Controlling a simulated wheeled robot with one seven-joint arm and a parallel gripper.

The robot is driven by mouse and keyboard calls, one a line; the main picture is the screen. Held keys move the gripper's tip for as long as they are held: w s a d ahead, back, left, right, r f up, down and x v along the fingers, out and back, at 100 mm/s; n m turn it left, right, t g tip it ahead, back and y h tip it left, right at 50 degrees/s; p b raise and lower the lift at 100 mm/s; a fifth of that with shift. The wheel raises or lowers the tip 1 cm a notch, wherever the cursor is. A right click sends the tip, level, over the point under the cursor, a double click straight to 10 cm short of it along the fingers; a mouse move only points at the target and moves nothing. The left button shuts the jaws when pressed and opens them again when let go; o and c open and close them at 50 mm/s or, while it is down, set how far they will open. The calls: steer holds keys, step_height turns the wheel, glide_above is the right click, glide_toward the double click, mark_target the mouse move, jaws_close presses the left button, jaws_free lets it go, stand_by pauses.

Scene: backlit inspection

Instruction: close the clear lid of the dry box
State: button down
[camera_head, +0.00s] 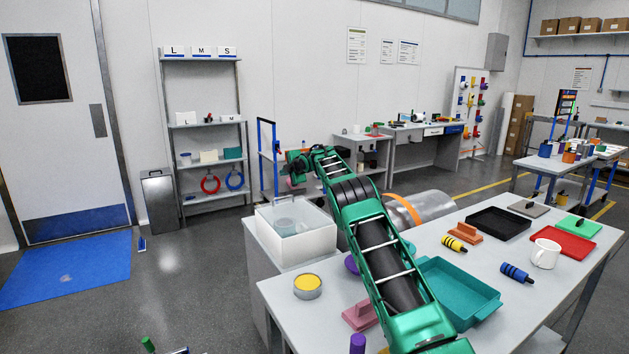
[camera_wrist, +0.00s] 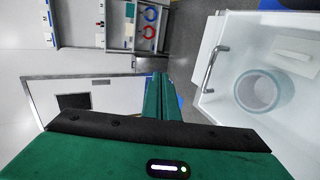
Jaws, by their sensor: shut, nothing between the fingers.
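The dry box (camera_head: 277,247) is a white box on a grey stand beside the worktable, left of my arm in the head view. It fills the right of the wrist view (camera_wrist: 252,135). A round, pale translucent container (camera_wrist: 264,91) inside it is visible. A metal bar handle (camera_wrist: 213,68) shows at the box's near-left edge in the wrist view. The clear lid is hard to make out, and I cannot tell its angle. My gripper (camera_wrist: 160,78) is shut and empty, apart from the box and left of it in the wrist view. In the head view my gripper (camera_head: 296,163) is above and beyond the box.
The worktable holds a teal tray (camera_head: 458,288), a yellow-topped tin (camera_head: 307,286), a white mug (camera_head: 545,254), a black tray (camera_head: 499,224) and other small items close to my arm. A shelf rack (camera_head: 203,128) stands behind. Floor left of the box is mostly clear.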

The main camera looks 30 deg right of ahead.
steer(key=s+d+r+m+g+h, duration=0.1)
steer(key=s+d+r+m+g, duration=0.2)
steer(key=s, duration=1)
steer(key=s+d+r+m+g+h, duration=0.1)
steer(key=s+d+r+m, duration=0.3)
steer(key=s, duration=0.9)
steer(key=s+d+m+g+h, duration=0.15)
steer(key=s+m, duration=0.35)
steer(key=s, duration=0.8)
steer(key=s+a+f+m+g+y, duration=0.1)
steer(key=s+a+f+m+g, duration=0.1)
steer(key=s, duration=1.4)
steer(key=s+a+f+m+g, duration=0.3)
steer(key=s+a+f+m, duration=0.2)
steer(key=s, duration=1.1)
steer(key=s+a+f+m+g+y, duration=0.1)
steer(key=s+a+f+m, duration=0.3)
steer(key=s, duration=1.3)
steer(key=shift+a+m+g+y, duration=0.4)
steer(key=shift+m+g, duration=0.45)
steer(key=shift+m, duration=0.25)
